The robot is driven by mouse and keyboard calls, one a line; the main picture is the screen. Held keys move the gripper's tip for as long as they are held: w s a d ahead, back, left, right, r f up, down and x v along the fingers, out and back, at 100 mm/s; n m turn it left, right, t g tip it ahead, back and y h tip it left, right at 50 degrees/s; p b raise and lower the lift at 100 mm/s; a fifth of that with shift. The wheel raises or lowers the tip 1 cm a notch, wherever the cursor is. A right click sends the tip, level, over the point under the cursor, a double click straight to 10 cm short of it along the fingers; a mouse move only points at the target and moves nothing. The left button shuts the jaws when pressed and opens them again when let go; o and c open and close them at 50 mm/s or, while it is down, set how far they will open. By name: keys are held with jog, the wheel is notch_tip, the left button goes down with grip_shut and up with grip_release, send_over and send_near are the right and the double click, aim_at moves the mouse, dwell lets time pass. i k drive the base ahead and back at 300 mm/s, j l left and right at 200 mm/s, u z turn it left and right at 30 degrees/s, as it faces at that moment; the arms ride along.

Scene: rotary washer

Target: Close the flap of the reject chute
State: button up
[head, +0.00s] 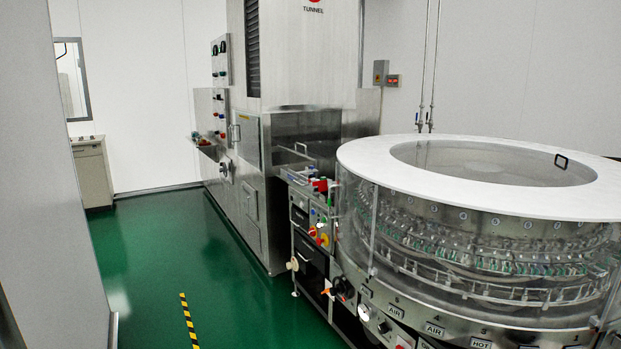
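No part is clearly readable as the reject chute or its flap. Dark panels (311,252) sit in the metal frame between the tunnel machine and the rotary washer, but I cannot tell whether one of them is the flap or how it stands. The rotary washer (470,177) is a round machine with a white ring top and clear walls, at the right. My gripper is not in view.
The steel tunnel machine (305,55) stands at the centre back. A control panel with coloured knobs (318,237) is beside the washer. Green floor (165,255) is open at the left, with a yellow-black strip (189,320). A grey wall panel (45,190) bounds the left.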

aim_at(322, 185)
jog(key=i+j, duration=0.2)
jog(key=i, duration=0.2)
jog(key=i+j, duration=0.2)
jog(key=i, duration=0.2)
jog(key=i+j, duration=0.2)
jog(key=i, duration=0.25)
jog(key=i+j, duration=0.1)
jog(key=i, duration=0.45)
jog(key=i+j, duration=0.1)
jog(key=i, duration=0.45)
jog(key=i+j+z, duration=0.1)
jog(key=i, duration=0.5)
jog(key=i+j, duration=0.15)
jog(key=i, duration=0.4)
